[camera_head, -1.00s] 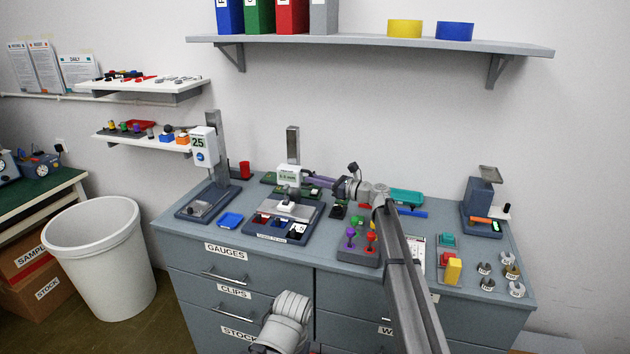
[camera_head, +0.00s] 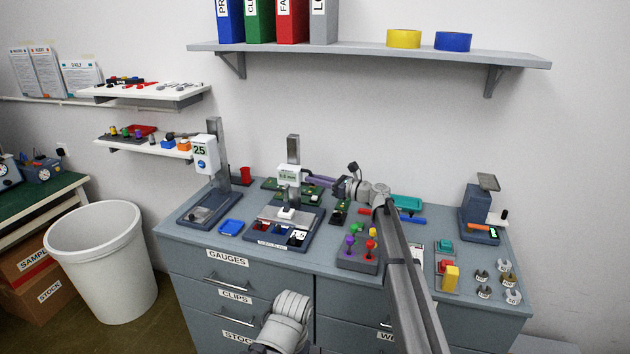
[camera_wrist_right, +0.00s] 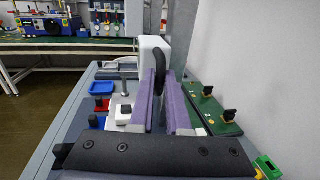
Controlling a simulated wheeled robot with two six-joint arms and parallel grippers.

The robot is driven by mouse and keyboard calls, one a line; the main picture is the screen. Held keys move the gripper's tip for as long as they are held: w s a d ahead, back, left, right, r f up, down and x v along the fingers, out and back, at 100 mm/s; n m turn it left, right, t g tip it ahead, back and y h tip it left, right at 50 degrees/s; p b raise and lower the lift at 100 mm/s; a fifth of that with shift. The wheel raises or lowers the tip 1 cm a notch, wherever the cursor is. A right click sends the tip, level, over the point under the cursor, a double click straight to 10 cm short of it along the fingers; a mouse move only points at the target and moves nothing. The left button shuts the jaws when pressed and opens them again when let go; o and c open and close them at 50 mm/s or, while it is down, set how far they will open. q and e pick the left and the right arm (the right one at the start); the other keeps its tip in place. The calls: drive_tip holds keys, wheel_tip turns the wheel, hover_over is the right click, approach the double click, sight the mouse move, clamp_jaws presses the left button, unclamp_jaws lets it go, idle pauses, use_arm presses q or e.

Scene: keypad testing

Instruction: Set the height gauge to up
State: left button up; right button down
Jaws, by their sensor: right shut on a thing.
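The height gauge (camera_head: 293,150) stands mid-counter: an upright grey column on a dark base, with a white sliding head (camera_head: 288,174) that has a small mm display. The head sits partway up the column, with its thin probe above a white block on the base. My right gripper (camera_head: 306,179) reaches in from the right and is shut at the head's right side. In the right wrist view, the purple fingers (camera_wrist_right: 167,112) are closed by the white head (camera_wrist_right: 150,55) and a black handle (camera_wrist_right: 159,68); the exact contact is partly hidden. My left gripper is not seen.
A second gauge (camera_head: 204,153) reading 25 stands to the left. A blue tray (camera_head: 231,227) lies between them. Green boards lie behind the height gauge. A joystick box (camera_head: 358,256) sits to the right, near my right arm. A wall shelf (camera_head: 365,52) hangs above.

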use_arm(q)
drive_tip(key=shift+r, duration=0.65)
use_arm(e)
drive_tip(key=shift+w+r, duration=0.1)
drive_tip(key=shift+r, duration=0.55)
drive_tip(key=c, duration=0.9)
unclamp_jaws()
drive_tip(key=shift+d, duration=0.1)
drive_tip(key=v, duration=0.7)
drive_tip(key=shift+s+d, duration=0.25)
drive_tip(key=shift+s, duration=0.05)
